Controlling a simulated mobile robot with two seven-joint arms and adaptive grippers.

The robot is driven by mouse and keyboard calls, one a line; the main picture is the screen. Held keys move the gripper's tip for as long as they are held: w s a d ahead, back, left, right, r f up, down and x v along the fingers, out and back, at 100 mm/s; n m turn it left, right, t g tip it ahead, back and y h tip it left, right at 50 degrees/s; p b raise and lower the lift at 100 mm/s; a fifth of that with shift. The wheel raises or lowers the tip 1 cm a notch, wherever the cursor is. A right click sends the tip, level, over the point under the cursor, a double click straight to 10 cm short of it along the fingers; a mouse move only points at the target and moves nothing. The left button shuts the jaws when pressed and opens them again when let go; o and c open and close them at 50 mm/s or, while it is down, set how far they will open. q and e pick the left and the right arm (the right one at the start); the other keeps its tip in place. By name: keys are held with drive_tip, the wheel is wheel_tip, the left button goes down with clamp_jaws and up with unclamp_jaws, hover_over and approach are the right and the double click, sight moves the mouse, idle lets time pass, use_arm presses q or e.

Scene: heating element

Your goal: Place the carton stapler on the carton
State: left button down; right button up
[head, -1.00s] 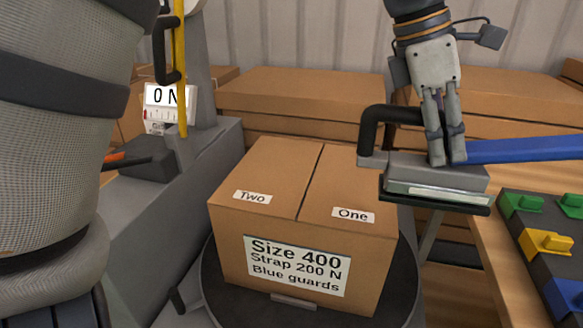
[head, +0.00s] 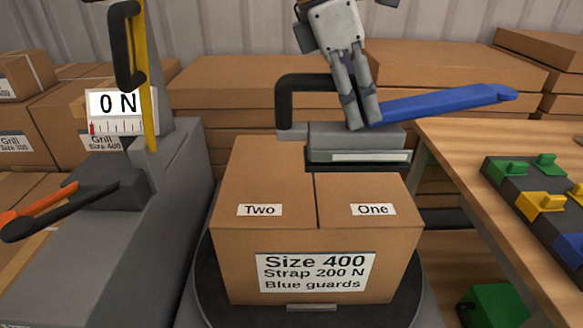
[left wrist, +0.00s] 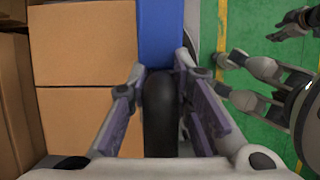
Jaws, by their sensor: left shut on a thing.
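The carton (head: 318,240) stands closed on a round dark turntable, with flaps labelled "Two" and "One" and a "Size 400, Strap 200 N, Blue guards" label. The carton stapler has a grey body (head: 355,138), a black curved handle and a blue lever (head: 445,103). My left gripper (head: 362,122) is shut on it from above. The stapler overlaps the back right of the carton top; whether it touches is unclear. In the left wrist view, the blue lever (left wrist: 160,35) and black handle (left wrist: 158,115) show between the fingers. My right gripper (left wrist: 298,22) seems to show there, its jaw state unclear.
A strapping machine with a "0 N" scale (head: 115,108) and orange-handled lever stands left. A wooden table (head: 460,160) at right holds a dark tray of green, yellow and blue guards. Stacked cartons (head: 235,88) line the back. A green block (head: 497,305) lies low right.

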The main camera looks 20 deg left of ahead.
use_arm(q)
drive_tip(key=shift+a+r, duration=0.1)
drive_tip(key=shift+a, duration=0.35)
drive_tip(key=w+a+f+b, duration=0.1)
drive_tip(key=w+a+f, duration=0.4)
drive_tip(key=a+f, duration=0.7)
drive_tip(key=shift+a+f, duration=0.3)
drive_tip(key=shift+f, duration=0.15)
use_arm(e)
drive_tip(key=shift+s+a+f+g, duration=0.15)
drive_tip(key=shift+s+f+g, duration=0.05)
drive_tip(key=shift+s+f, duration=0.3)
drive_tip(key=shift+s+a+f+g, duration=0.15)
drive_tip(key=shift+s+f+g, duration=0.05)
drive_tip(key=shift+s+f, duration=0.3)
drive_tip(key=shift+r, duration=0.1)
use_arm(q)
drive_tip(key=c, duration=1.4)
unclamp_jaws()
drive_tip(key=shift+f, duration=0.2)
drive_tip(key=shift+c, duration=0.2)
drive_tip(key=shift+s, duration=0.1)
